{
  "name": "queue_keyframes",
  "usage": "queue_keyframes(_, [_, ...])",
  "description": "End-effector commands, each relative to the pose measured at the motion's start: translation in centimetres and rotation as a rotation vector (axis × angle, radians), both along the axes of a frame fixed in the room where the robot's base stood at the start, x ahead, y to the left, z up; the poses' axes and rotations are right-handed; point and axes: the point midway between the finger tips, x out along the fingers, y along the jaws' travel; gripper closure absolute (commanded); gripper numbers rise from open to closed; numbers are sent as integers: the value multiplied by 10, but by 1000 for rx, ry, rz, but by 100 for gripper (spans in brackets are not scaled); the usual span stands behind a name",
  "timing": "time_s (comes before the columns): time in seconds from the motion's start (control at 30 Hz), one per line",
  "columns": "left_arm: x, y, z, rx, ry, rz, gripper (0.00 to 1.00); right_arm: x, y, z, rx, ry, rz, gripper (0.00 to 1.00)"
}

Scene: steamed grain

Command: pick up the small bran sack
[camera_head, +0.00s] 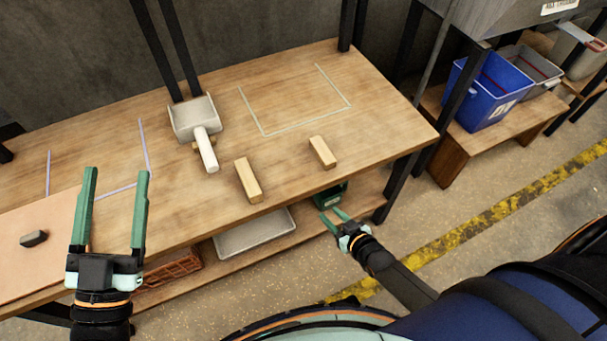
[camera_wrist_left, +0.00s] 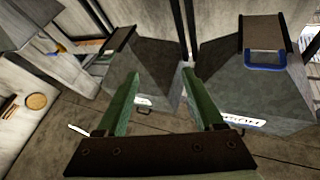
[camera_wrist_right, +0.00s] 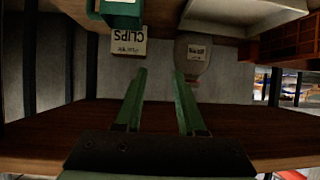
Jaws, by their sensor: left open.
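My right gripper (camera_head: 336,217) is open and empty, low at the front edge of the workbench near its lower shelf. In the right wrist view, which looks upside down, its fingers (camera_wrist_right: 160,85) point at a rounded greyish bag-like object (camera_wrist_right: 193,58) with a small label, apart from the fingertips. This may be the small bran sack, but I cannot read its label. It is hidden in the head view. My left gripper (camera_head: 115,185) is open and empty above the left part of the bench; its fingers also show in the left wrist view (camera_wrist_left: 165,85).
A box labelled CLIPS (camera_wrist_right: 128,43) and a green object (camera_wrist_right: 120,12) stand beside the bag. A white tray (camera_head: 255,236) and brown crate (camera_head: 170,272) are on the lower shelf. The bench (camera_head: 300,75) holds a scoop (camera_head: 194,120) and two wooden blocks (camera_head: 248,180).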

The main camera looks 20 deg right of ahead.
Motion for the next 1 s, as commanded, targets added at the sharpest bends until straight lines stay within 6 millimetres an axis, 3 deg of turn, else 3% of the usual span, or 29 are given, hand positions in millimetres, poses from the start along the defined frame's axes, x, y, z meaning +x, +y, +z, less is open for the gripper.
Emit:
queue_keyframes(0.03, [-8, -3, -8, -5, -80, -18, 31, 9, -7, -34, -4, -17, -10, 61])
queue_keyframes(0.2, [-36, -9, 13, -18, -280, -63, 31, 29, -24, -70, -8, -66, -36, 61])
queue_keyframes(0.47, [-57, -11, 24, -29, -397, -94, 31, 46, -33, -88, -9, -97, -54, 61])
queue_keyframes(0.8, [-55, -15, -12, -27, -378, -104, 31, 98, -29, -110, -8, -96, -53, 61])
queue_keyframes(1.0, [-55, -16, -20, -19, -374, -101, 31, 109, -28, -113, -8, -95, -53, 61])
